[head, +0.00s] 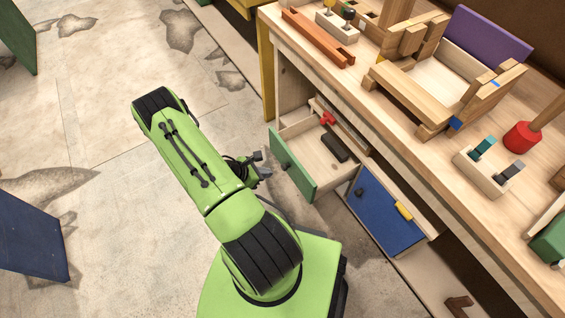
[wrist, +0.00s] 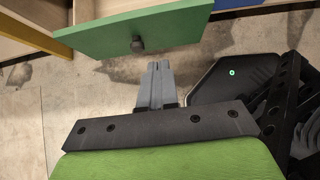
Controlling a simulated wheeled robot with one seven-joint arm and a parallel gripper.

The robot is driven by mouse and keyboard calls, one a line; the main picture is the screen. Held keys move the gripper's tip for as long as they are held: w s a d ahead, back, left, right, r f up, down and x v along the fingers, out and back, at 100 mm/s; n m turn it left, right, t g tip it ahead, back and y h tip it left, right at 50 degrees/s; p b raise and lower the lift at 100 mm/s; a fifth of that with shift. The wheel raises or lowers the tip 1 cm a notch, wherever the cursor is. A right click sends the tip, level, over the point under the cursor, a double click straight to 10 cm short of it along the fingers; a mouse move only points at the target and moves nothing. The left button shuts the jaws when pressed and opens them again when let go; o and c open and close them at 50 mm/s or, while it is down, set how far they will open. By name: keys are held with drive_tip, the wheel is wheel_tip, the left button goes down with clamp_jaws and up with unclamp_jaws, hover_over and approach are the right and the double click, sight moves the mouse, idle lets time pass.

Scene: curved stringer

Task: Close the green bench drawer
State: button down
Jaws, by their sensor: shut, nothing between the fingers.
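The green bench drawer (head: 290,164) is open, pulled out from under the workbench in the head view. Its wooden inside holds a black object and a red one. Its green front panel with a dark round knob fills the upper middle of the wrist view (wrist: 150,32). My gripper (wrist: 156,66) is shut and empty. Its fingertips point at the panel, just below the knob in the wrist view; I cannot tell whether they touch. In the head view my arm hides most of the gripper, left of the drawer.
A blue-fronted drawer (head: 383,214), with something yellow at its edge, sits to the right of the green one. The workbench top (head: 385,125) holds wooden frames, blocks and a red mallet (head: 522,136). The concrete floor (head: 100,130) left of my arm is largely clear.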

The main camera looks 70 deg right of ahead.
sight(298, 168)
drive_tip(key=b+x, duration=0.1)
drive_tip(key=x, duration=0.2)
drive_tip(key=r+b+x, duration=0.1)
drive_tip(key=x, duration=0.3)
drive_tip(key=s+d+b+x, duration=0.1)
drive_tip(key=x, duration=0.3)
drive_tip(key=shift+r, duration=0.1)
drive_tip(key=shift+s+d+r, duration=0.1)
drive_tip(key=shift+s+d, duration=0.3)
drive_tip(key=shift+d, duration=0.05)
drive_tip(key=shift+s+d, duration=0.1)
